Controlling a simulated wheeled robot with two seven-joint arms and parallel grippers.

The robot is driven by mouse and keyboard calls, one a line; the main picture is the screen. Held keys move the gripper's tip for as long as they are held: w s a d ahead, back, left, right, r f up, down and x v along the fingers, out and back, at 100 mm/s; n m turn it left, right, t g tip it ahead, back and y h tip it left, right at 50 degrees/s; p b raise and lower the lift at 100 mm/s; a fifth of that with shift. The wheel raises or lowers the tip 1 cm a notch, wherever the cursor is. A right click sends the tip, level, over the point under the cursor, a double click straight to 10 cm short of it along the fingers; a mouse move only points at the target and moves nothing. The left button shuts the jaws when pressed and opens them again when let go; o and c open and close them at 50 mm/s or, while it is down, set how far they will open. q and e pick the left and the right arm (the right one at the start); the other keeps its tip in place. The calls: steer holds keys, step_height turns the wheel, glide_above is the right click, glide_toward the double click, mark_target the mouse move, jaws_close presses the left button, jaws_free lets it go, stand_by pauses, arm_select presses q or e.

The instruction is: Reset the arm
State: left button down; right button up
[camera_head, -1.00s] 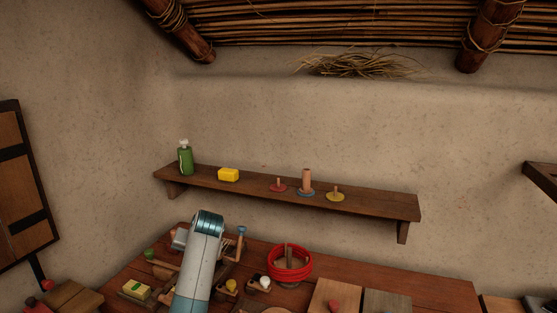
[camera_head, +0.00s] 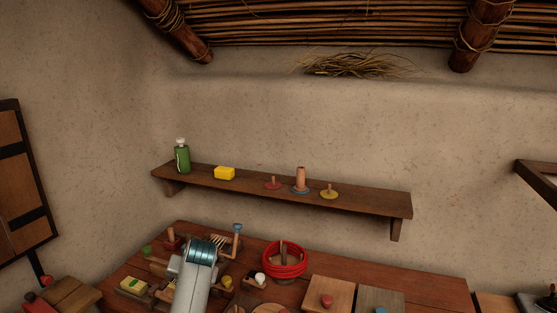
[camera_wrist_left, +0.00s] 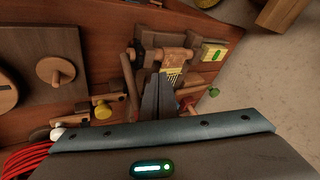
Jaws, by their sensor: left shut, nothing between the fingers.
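My left arm (camera_head: 194,282) rises from the bottom of the head view in front of the wooden table. Its gripper is hidden behind the arm there. In the left wrist view my left gripper (camera_wrist_left: 158,80) is shut and empty, its fingers pointing over the table. Small wooden pieces and a yellow-bristled brush (camera_wrist_left: 172,75) lie close beyond the fingertips; whether they touch I cannot tell. My right gripper is in neither view.
The table's right part is clearer.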

arm_select(q)
steer(key=s+f+h, duration=0.1)
steer(key=s+f, duration=0.7)
steer(key=s, duration=0.5)
steer(key=s+f+h, duration=0.1)
steer(key=s+f, duration=0.7)
steer(key=s, duration=0.5)
steer(key=s+d+r+m+g+h, duration=0.1)
steer(key=s+d+h, duration=0.1)
steer(key=s, duration=1.1)
steer(key=s+d+r+m+g+h, duration=0.1)
steer(key=s+d, duration=0.2)
steer(key=s, duration=1)
step_height(320, 180, down, 29)
steer(key=b, duration=0.1)
steer(key=s+a+f+g+b, duration=0.1)
steer(key=s+a+f+g, duration=0.1)
steer(key=s+f, duration=1.7)
steer(key=shift+a+f, duration=0.15)
steer(key=shift+a, duration=0.4)
